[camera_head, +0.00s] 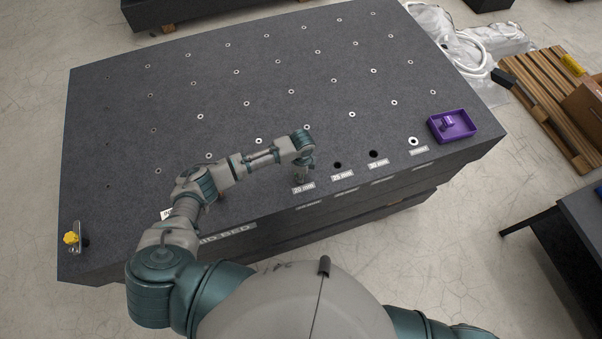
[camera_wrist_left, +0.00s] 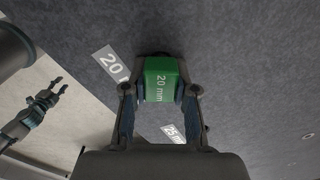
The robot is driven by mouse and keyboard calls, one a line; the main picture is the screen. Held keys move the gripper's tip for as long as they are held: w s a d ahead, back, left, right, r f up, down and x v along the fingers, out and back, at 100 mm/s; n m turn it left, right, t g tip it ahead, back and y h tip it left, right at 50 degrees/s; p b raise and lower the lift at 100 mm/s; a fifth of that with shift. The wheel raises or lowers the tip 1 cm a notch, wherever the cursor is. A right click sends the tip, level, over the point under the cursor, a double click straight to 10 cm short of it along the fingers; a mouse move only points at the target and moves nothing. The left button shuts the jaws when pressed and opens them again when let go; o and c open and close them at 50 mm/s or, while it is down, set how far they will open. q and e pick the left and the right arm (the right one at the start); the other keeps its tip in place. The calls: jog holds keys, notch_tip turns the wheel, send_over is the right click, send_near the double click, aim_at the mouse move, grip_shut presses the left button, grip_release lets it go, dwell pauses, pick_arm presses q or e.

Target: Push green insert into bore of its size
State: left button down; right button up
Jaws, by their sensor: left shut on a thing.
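A green insert (camera_wrist_left: 161,82) marked "20 mm" sits between the fingers of my left gripper (camera_wrist_left: 160,92) in the left wrist view. The gripper is shut on it. In the head view the left gripper (camera_head: 302,177) points down at the bed's front edge, just above the "20 mm" label (camera_head: 303,188). The 20 mm bore is hidden there, and I cannot tell whether the insert touches it. The dark 25 mm bore (camera_head: 337,165) and 30 mm bore (camera_head: 374,153) lie open to the right. My right gripper (camera_wrist_left: 57,88) shows in the left wrist view with its fingers apart, empty.
The granite bed (camera_head: 225,115) carries rows of small ringed holes. A white-ringed bore (camera_head: 414,141) and a purple tray (camera_head: 465,133) with a purple piece (camera_head: 448,122) are at the right. A yellow knob (camera_head: 71,238) stands at the front left corner. Pallets lie beyond the bed's right side.

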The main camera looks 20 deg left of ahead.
pick_arm(q)
jog(key=shift+r+p, duration=0.4)
jog(key=shift+r, duration=0.1)
jog(key=c, duration=0.8)
grip_release()
jog(key=shift+c, duration=0.2)
jog(key=shift+r, duration=2.55)
